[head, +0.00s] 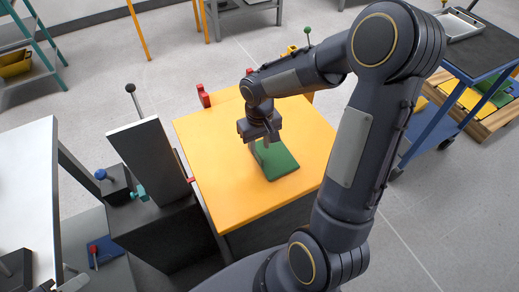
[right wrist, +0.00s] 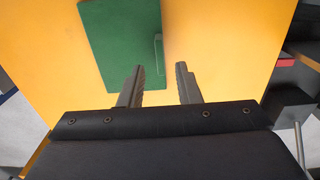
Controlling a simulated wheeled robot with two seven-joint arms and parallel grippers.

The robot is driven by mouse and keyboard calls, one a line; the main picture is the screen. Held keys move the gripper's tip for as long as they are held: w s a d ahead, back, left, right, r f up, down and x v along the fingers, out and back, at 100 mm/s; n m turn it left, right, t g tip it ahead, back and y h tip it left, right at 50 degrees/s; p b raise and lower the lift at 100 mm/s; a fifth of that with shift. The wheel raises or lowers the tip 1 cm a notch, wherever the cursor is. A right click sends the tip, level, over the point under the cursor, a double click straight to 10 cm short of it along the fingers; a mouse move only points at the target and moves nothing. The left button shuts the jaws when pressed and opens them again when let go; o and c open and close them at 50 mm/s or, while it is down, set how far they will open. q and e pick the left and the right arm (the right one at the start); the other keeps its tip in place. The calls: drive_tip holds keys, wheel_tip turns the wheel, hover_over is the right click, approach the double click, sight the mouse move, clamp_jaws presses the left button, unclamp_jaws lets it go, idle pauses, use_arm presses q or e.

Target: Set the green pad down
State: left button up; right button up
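The green pad (head: 278,162) lies on the yellow tabletop (head: 240,205), near its middle in the head view. In the right wrist view the pad (right wrist: 118,40) is at the upper middle, with a thin pale green upright piece (right wrist: 158,52) at its right edge. My right gripper (head: 258,143) is over the pad's far left edge in the head view. In the right wrist view its two fingers (right wrist: 160,75) are apart with nothing gripped between them, and the upright piece is just beyond their tips. My left gripper is not in view.
A dark box-like machine (head: 150,160) with a knobbed lever stands left of the yellow table. Small red parts (head: 203,96) sit at the table's far left edge. A blue-framed cart (head: 470,60) and a pallet of colored pads stand at right. The near tabletop is bare.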

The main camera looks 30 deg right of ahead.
wheel_tip(320, 180, up, 7)
drive_tip(key=p, duration=0.1)
drive_tip(key=s+a+r+t+y, duration=0.2)
drive_tip(key=s+a+r, duration=0.1)
drive_tip(key=s, duration=0.5)
drive_tip(key=s+a+r+t+y, duration=0.1)
drive_tip(key=s+a+r+t, duration=0.2)
drive_tip(key=s, duration=0.5)
drive_tip(key=shift+s+a+r+t+y, duration=0.35)
drive_tip(key=shift+a+r, duration=0.35)
drive_tip(key=shift+a, duration=0.3)
